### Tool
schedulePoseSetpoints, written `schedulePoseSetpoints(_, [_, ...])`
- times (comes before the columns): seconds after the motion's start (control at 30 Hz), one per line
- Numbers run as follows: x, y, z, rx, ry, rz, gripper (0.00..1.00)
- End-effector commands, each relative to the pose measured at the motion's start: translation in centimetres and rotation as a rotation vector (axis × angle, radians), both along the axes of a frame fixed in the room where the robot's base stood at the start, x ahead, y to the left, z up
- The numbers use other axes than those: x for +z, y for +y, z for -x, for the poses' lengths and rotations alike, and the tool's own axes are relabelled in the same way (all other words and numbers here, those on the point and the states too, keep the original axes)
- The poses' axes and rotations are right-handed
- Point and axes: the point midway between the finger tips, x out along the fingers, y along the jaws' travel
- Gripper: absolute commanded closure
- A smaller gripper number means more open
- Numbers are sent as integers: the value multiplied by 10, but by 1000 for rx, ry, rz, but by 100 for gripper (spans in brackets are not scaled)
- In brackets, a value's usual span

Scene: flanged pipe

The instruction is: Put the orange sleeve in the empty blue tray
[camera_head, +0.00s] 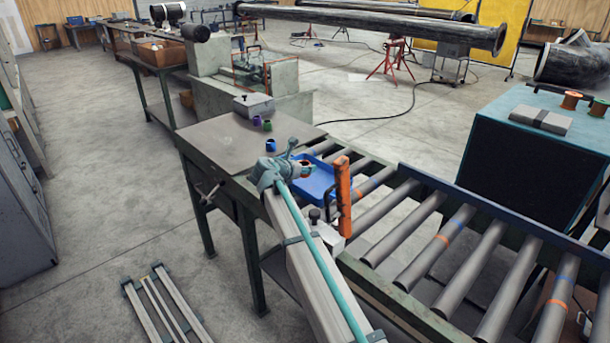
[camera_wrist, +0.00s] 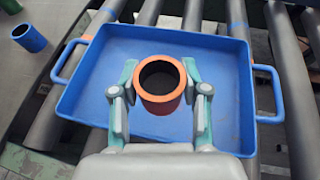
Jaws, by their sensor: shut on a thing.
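The orange sleeve (camera_wrist: 162,104) is a short, open-ended ring seen from above in the wrist view. My gripper (camera_wrist: 160,98) is shut on it, with a finger on each side. The blue tray (camera_wrist: 225,46) has raised walls and a handle at each end, and holds nothing else that I can see. The sleeve is over the tray's inside; I cannot tell whether it touches the tray floor. In the head view the blue tray (camera_head: 322,188) sits on the rollers beside the table, and my gripper (camera_head: 298,170) is at its left side, partly hiding the sleeve.
A blue sleeve (camera_wrist: 29,38) also shows left of the tray in the wrist view. An upright orange post (camera_head: 343,195) is close by the tray. Rollers (camera_head: 450,235) extend right.

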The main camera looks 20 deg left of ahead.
Motion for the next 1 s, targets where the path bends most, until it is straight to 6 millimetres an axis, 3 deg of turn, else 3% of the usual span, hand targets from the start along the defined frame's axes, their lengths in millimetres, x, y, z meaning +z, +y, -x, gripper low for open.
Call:
schedulePoseSetpoints(0.37, [-22,6,-20,0,0,0,98])
schedulePoseSetpoints(0.6, [-49,5,-17,0,-1,1,98])
schedulePoseSetpoints(0.97, [-54,5,-17,0,-1,0,98])
schedulePoseSetpoints(1.0, [-54,5,-17,0,0,-1,50])
